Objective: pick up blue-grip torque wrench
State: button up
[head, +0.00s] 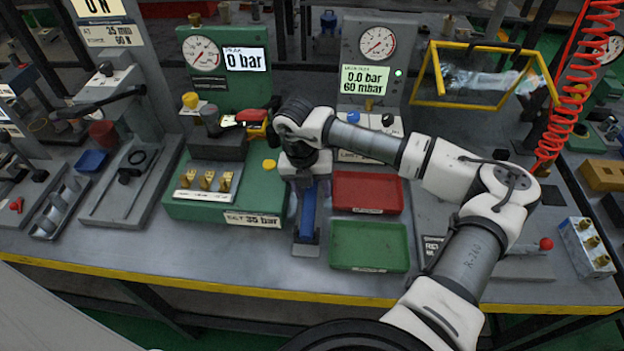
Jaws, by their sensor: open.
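A blue grip (308,212), which looks like the torque wrench's, lies on the bench between the green valve block and the trays, pointing toward the front edge. A grey piece shows at its front end. My gripper (304,182) points down over the far end of this blue grip and is open. The hand and wrist hide the rest of the wrench. I cannot tell whether the fingers are around the grip or above it.
The green valve block (253,195) stands close on the left. Red (367,191) and green (369,246) trays sit close on the right. A gauge panel (376,60) rises behind. Bare bench lies in front, up to the yellow edge (200,286).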

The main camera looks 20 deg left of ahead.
grip_shut()
dwell(0.3)
